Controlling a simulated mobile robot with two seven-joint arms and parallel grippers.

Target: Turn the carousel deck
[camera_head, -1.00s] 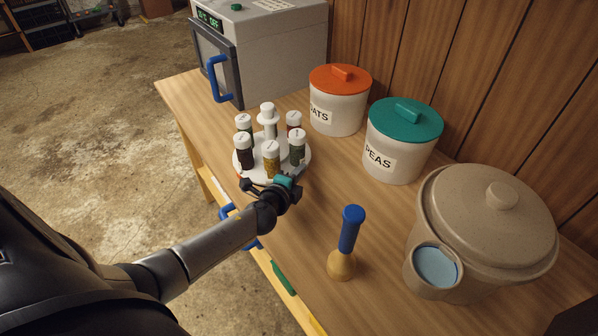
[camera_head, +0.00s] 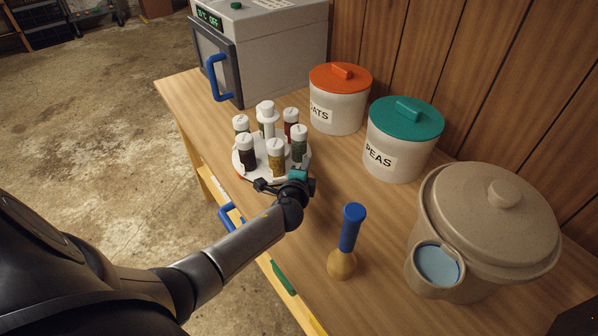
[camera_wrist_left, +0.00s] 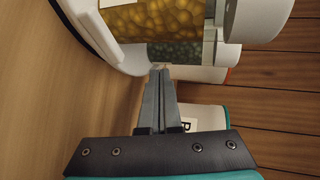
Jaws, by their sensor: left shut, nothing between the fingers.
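The white round carousel deck (camera_head: 242,166) stands on the wooden counter with several white-capped spice jars around its central post (camera_head: 268,118). A jar of yellow contents (camera_head: 276,160) is at the front, with a dark jar (camera_head: 247,155) to its left and a green jar (camera_head: 299,146) to its right. My left gripper (camera_head: 284,184) is at the deck's front edge, fingers closed and empty. In the left wrist view the shut fingertips (camera_wrist_left: 160,72) are close to the deck's rim (camera_wrist_left: 97,40); I cannot tell if they touch. My right gripper is not in view.
An orange-lidded canister (camera_head: 337,103) and a teal-lidded canister (camera_head: 398,143) stand behind right. A grey oven (camera_head: 275,50) stands at the back. A blue-handled tool (camera_head: 348,245) and a beige crock (camera_head: 485,225) are to the right. The counter between is bare.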

